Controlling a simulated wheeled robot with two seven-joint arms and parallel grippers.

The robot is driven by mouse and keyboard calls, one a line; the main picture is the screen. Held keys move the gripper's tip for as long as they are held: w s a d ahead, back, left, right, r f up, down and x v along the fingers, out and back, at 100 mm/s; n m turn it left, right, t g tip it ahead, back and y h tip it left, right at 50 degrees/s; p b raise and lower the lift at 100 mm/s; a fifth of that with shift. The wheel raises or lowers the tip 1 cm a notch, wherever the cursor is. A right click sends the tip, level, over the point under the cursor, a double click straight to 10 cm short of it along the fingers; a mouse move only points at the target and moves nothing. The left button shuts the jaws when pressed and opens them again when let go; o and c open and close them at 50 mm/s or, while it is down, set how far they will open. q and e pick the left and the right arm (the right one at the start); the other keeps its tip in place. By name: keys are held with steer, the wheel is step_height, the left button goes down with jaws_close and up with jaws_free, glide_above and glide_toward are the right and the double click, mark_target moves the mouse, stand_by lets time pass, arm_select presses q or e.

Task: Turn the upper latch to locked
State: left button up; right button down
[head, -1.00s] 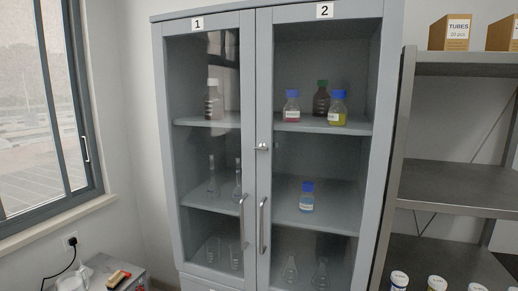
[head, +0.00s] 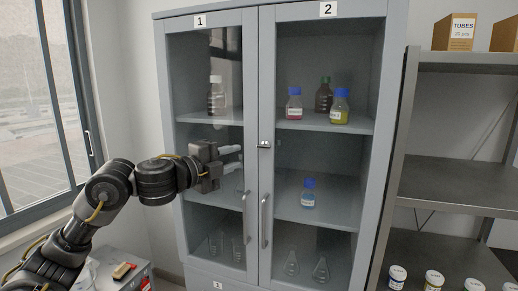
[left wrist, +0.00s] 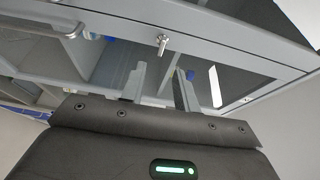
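The upper latch (head: 264,145) is a small silver piece at the seam between the two glass doors of the grey cabinet (head: 256,20). It is too small to tell its exact turn. It also shows in the left wrist view as a small metal latch (left wrist: 162,43) on the door frame, beyond the fingers. My left gripper (head: 237,158) is in front of door 1, left of the latch and slightly lower, apart from it. Its two fingers point right and are spread with nothing between them; they also show in the left wrist view (left wrist: 160,85). My right gripper is not in view.
Two vertical door handles, left (head: 244,215) and right (head: 265,220), sit below the latch. Bottles and glassware stand behind the glass. A metal shelf rack (head: 450,185) stands right, and a window (head: 45,110) is left. The space before door 2 is clear.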

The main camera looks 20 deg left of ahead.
mark_target(261, 147)
arm_select(q)
steer(key=p+x, duration=0.1)
steer(key=x, duration=0.2)
steer(key=p+x, duration=0.1)
steer(key=x, duration=0.2)
steer(key=p+x, duration=0.1)
steer(key=x, duration=0.3)
steer(key=shift+d+r, duration=0.1)
steer(key=shift+r, duration=0.15)
steer(key=shift+w+d, duration=0.15)
steer(key=shift+w, duration=0.25)
steer(key=shift+s, duration=0.1)
jaws_close()
